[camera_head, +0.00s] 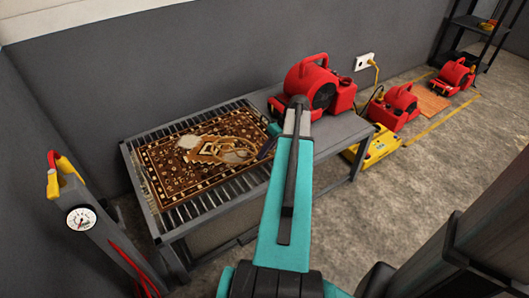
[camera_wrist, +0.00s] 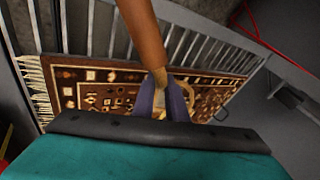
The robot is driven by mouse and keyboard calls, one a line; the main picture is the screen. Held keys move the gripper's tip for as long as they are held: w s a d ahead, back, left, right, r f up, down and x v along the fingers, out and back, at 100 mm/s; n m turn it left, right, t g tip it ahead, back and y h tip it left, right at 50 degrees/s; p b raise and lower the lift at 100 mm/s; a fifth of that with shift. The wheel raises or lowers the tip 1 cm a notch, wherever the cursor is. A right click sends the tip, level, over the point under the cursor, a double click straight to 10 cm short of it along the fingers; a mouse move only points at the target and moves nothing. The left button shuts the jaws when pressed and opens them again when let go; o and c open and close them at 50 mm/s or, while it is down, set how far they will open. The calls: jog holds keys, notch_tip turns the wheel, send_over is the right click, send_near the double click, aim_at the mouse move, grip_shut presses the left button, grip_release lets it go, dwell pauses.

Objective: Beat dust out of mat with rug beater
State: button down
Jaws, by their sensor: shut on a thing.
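The brown patterned mat (camera_head: 165,178) lies flat on a slatted metal rack table (camera_head: 172,236); its fringed edge and border show in the wrist view (camera_wrist: 90,75). The rug beater (camera_head: 212,149), with tan woven loops, is over the middle of the mat in the head view. I cannot tell whether its loops touch the mat. My gripper (camera_head: 267,148) is at the mat's right edge, partly hidden by my arm. In the wrist view my gripper (camera_wrist: 161,88) is shut on the beater's brown handle (camera_wrist: 143,30). Pale patches on the mat may be dust.
A red blower (camera_head: 311,85) stands on the table's solid right end, close to my arm. More red blowers (camera_head: 395,106) stand along the wall to the right. A grey post with a gauge (camera_head: 82,218) is at the left.

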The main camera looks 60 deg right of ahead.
jog(key=shift+f, duration=0.1)
dwell(0.3)
jog(key=shift+f+b, duration=0.6)
jog(key=shift+f, duration=0.85)
jog(key=shift+r+p, duration=1.6)
jog(key=shift+r, duration=0.5)
jog(key=shift+f, duration=0.15)
jog(key=shift+f+b, duration=0.85)
jog(key=shift+f, duration=1.05)
jog(key=shift+r+p, duration=1.5)
jog(key=shift+r, duration=0.55)
